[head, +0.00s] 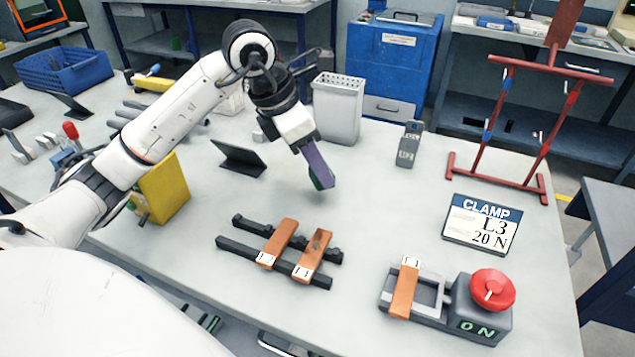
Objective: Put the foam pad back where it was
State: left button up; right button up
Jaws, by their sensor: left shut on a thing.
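My left gripper (308,140) reaches in from the upper left and points down over the middle of the table. It is shut on a flat purple piece with a dark green edge, which I take to be the foam pad (318,165). The pad is tilted and appears to be above the bare tabletop, behind the dark rails. The gripper's fingertips are hard to make out against the pad. My right gripper is not in view.
Two dark rails (232,245) carry copper bars marked L2 (279,240) and L3 (312,255). A clamp fixture (428,310) holds bar L1, beside a red knob (491,289). A sign (480,225) reads CLAMP L3 20 N. A red rack (500,180) stands behind. The table's centre is clear.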

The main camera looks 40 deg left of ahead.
aim_at(313, 175)
pick_arm(q)
jog(key=shift+f, duration=2.1)
jog(key=shift+f, duration=0.15)
jog(key=o, duration=0.9)
jog(key=shift+o, duration=0.2)
jog(key=shift+r, duration=0.2)
jog(key=v, duration=1.2)
